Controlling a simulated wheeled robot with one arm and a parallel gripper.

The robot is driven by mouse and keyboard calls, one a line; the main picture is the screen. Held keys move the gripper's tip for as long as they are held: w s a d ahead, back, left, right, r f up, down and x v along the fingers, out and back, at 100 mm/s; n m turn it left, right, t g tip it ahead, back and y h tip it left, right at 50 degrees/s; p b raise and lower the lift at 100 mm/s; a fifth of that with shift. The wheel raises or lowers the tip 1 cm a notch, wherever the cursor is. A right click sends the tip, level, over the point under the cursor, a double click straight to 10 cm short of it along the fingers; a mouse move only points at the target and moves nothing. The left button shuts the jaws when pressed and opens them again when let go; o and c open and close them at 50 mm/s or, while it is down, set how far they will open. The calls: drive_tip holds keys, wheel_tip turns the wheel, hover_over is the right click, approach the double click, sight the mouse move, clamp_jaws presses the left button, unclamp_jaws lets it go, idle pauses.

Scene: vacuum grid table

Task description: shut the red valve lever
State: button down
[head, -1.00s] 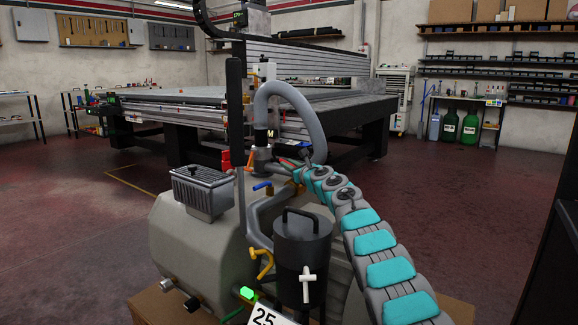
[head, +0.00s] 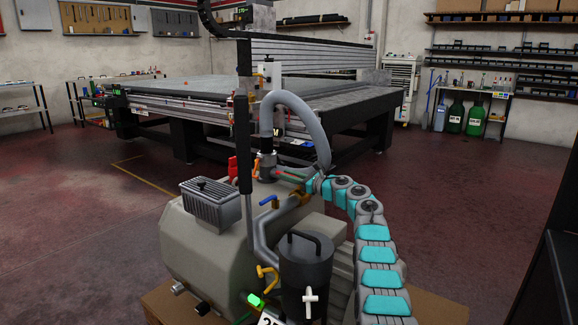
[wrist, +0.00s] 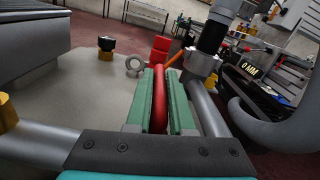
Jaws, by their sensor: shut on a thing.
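The red valve lever (wrist: 160,100) is a long red bar lying lengthwise between the two green fingers of my gripper (wrist: 160,78) in the wrist view. The fingers are closed around it on both sides. In the head view, the red lever (head: 292,174) reaches right from the grey pipe fitting (head: 266,166) at the foot of the large grey hose toward my gripper (head: 306,179). It looks roughly level there. The valve body under the lever is mostly hidden.
A blue-handled valve (head: 268,201) and a yellow handle (head: 267,272) sit on nearby pipes. A black canister (head: 306,268), a finned motor box (head: 211,203) and a dark upright post (head: 243,140) stand close by. The grey hose (head: 298,112) arches just above the lever.

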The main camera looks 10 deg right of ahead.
drive_tip(key=shift+s+d+f+p, duration=0.1)
drive_tip(key=shift+d+p, duration=0.25)
drive_tip(key=shift+p, duration=0.15)
drive_tip(key=c, duration=0.9)
unclamp_jaws()
drive_tip(key=shift+d, duration=0.15)
drive_tip(key=shift+o, duration=0.5)
drive_tip(key=shift+a, duration=0.2)
drive_tip(key=shift+g, duration=0.3)
drive_tip(key=shift+s+f, duration=0.1)
drive_tip(key=b, duration=0.1)
drive_tip(key=s+d+b, duration=0.1)
drive_tip(key=b, duration=0.1)
drive_tip(key=shift+s+f, duration=0.1)
drive_tip(key=shift+f, duration=0.15)
drive_tip(key=shift+r+b+v, duration=0.1)
drive_tip(key=shift+b+v, duration=0.25)
drive_tip(key=shift+v, duration=1.15)
drive_tip(key=shift+r+b+v, duration=0.15)
drive_tip(key=shift+b+v, duration=0.2)
drive_tip(key=shift+v, duration=1.2)
drive_tip(key=shift+d, duration=0.15)
